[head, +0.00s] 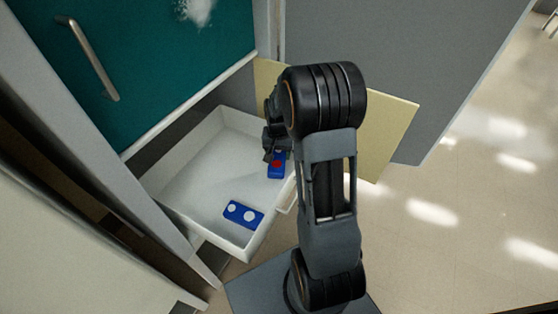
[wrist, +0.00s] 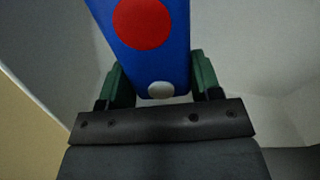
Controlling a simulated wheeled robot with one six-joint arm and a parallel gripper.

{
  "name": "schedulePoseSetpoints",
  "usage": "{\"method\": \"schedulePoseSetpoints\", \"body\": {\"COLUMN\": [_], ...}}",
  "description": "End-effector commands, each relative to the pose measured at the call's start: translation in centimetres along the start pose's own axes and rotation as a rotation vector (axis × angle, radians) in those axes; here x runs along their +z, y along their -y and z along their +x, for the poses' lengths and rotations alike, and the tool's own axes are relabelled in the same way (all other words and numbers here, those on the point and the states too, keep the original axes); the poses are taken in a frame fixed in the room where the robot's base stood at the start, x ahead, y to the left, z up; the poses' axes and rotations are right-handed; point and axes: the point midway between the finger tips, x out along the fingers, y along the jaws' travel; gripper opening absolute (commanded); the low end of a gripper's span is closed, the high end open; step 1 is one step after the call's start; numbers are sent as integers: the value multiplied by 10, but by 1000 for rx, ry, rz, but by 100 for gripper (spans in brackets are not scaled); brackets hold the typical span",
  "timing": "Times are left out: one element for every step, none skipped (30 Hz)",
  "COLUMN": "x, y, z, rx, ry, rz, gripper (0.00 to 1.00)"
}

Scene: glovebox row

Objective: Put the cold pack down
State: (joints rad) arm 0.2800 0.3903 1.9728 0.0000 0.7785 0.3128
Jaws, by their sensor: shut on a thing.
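A blue cold pack with a red disc and a white dot (wrist: 177,42) is held between the green fingers of my gripper (wrist: 156,82) in the wrist view. In the head view this pack (head: 277,171) shows just below my gripper (head: 276,150), at the right side of an open white drawer (head: 180,205). I cannot tell whether the pack touches the drawer floor. A second blue pack with two white discs (head: 243,214) lies flat in the drawer near its front corner.
A teal cabinet door with a metal handle (head: 95,62) is above the drawer. A pale yellow panel (head: 388,130) stands behind my arm, by a grey wall panel (head: 390,50). The drawer's left part is bare. Open floor (head: 460,220) lies to the right.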

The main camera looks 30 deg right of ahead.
Motion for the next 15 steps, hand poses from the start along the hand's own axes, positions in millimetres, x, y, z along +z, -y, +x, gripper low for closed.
{"method": "schedulePoseSetpoints", "body": {"x": [-1, -2, -3, -3, -4, -6, -8, -10, -10, -10, -10, -10, -10, -10, -10], "y": [0, 0, 0, -1, -1, -1, -2, -2, -2, -2, -2, -2, -2, -2, -2], "z": [2, 2, 3, 4, 6, 8, 11, 14, 20, 25, 29, 35, 38, 41, 43], "rx": [0, 0, 0, 0, 0, 0, 0, 0, 1, 1, 1, 1, 1, 1, 0], "ry": [0, 0, 0, 0, 0, 0, 0, 1, 3, 3, 3, 2, 2, 2, 1], "rz": [0, 0, 0, 0, 0, 0, 1, 1, 0, 0, 0, 0, 0, 0, 0], "gripper": [29, 29, 29, 29, 29, 29, 29, 29, 29, 29, 29, 29, 29, 29, 29]}}
